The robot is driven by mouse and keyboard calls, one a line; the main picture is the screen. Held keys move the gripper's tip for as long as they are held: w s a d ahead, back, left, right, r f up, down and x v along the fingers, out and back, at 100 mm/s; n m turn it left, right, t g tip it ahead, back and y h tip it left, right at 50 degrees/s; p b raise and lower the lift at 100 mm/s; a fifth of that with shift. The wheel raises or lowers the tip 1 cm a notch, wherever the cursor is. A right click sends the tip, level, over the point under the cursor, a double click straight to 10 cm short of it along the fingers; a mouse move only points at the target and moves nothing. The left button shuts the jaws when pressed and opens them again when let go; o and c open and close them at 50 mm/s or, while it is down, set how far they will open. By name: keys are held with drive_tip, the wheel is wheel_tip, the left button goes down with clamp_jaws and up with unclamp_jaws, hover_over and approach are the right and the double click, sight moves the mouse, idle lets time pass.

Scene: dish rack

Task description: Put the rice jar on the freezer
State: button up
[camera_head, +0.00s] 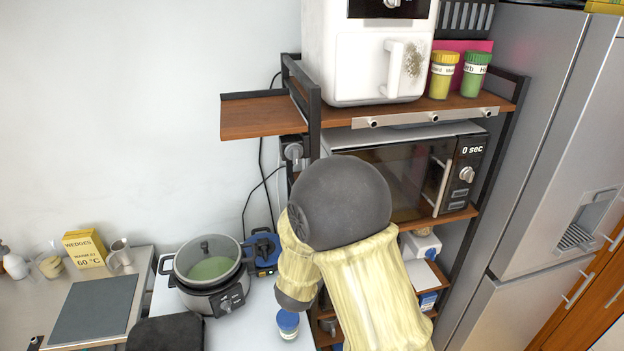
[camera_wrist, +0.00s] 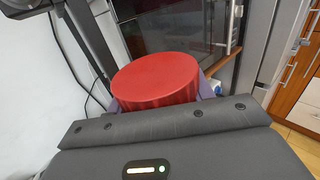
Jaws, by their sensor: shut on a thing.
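A jar with a wide red lid (camera_wrist: 155,80) is held in my gripper (camera_wrist: 160,98) in the wrist view. The purple-grey fingers show at both sides of the lid, closed on the jar. Its body and label are hidden, so I cannot read whether it says rice. In the head view my arm covers the gripper and the held jar. The tall steel fridge-freezer (camera_head: 535,150) stands at the right of the head view, apart from my arm. Only a sliver of its top shows at the upper edge.
A shelf rack (camera_head: 262,117) stands beside the freezer, with a white air fryer (camera_head: 365,60), yellow-lidded (camera_head: 442,75) and green-lidded jars (camera_head: 474,75), and a microwave (camera_head: 400,170). A blue-lidded jar (camera_head: 288,323) and a cooker (camera_head: 208,275) stand on the lower counter.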

drive_tip(key=s+d+f+m+g+h+b, duration=0.1)
drive_tip(key=d+f, duration=0.4)
drive_tip(key=f, duration=0.8)
drive_tip(key=s+d+f+m+g+h+b, duration=0.2)
drive_tip(key=s+d+f+b, duration=0.3)
drive_tip(key=f, duration=0.8)
drive_tip(key=s+d+f+m+g+h+b, duration=0.2)
drive_tip(key=d+f+b, duration=0.3)
drive_tip(key=f, duration=0.8)
drive_tip(key=shift+s+d+f+m+h, duration=0.15)
drive_tip(key=shift+s+d+m+h, duration=0.15)
drive_tip(key=shift+s+d+h, duration=0.5)
drive_tip(key=shift+w+d, duration=0.2)
drive_tip(key=shift+d, duration=0.1)
